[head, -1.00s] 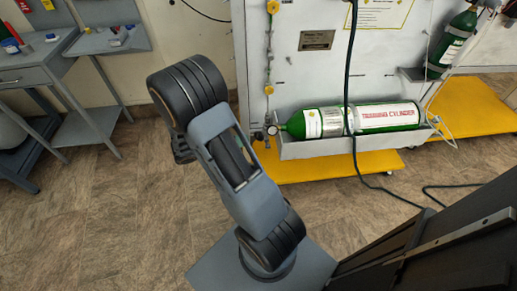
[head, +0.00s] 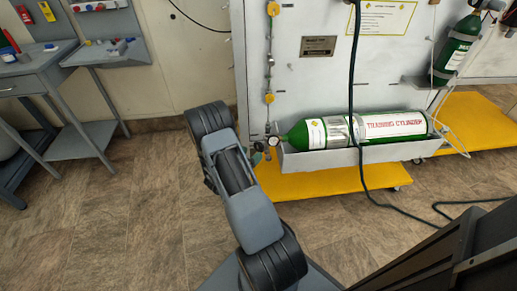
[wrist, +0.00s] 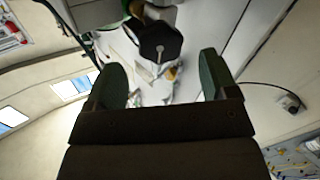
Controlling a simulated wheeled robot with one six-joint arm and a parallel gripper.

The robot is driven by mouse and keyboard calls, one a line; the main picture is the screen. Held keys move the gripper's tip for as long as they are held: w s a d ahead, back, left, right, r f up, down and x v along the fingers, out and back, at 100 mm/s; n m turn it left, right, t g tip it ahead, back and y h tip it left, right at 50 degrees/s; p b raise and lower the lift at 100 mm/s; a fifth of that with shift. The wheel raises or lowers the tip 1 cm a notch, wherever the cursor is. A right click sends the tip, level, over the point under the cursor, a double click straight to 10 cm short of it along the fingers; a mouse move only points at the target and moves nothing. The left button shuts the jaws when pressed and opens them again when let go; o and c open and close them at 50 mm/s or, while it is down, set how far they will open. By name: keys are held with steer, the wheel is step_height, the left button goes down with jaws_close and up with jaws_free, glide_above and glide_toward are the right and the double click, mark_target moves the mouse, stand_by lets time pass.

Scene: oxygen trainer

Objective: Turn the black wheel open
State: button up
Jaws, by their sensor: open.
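A black, faceted part that looks like the black wheel (wrist: 157,42) shows in the wrist view, beyond and roughly between the fingertips. My gripper (wrist: 161,75) is open, its two dark green fingers apart with nothing held between them. I cannot tell whether a finger touches the wheel. In the head view, the green training cylinder (head: 385,127) lies in a grey tray with its valve end to the left. Small fittings sit at that end, and the wheel cannot be made out clearly there. My gripper is hidden behind my arm in the head view.
A grey panel (head: 312,80) stands behind the cylinder, with yellow knobs (head: 268,98) on a vertical line. A dark hose (head: 352,70) hangs in front of the cylinder. A yellow base (head: 310,182) sticks out below. Grey tables (head: 40,80) stand at left. Floor is clear between.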

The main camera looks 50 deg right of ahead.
mark_target(258, 148)
steer(key=shift+w+d, duration=0.1)
steer(key=shift+d, duration=2.55)
steer(key=shift+c, duration=0.3)
steer(key=c, duration=0.9)
steer(key=shift+o, duration=0.2)
steer(key=shift+b, duration=0.3)
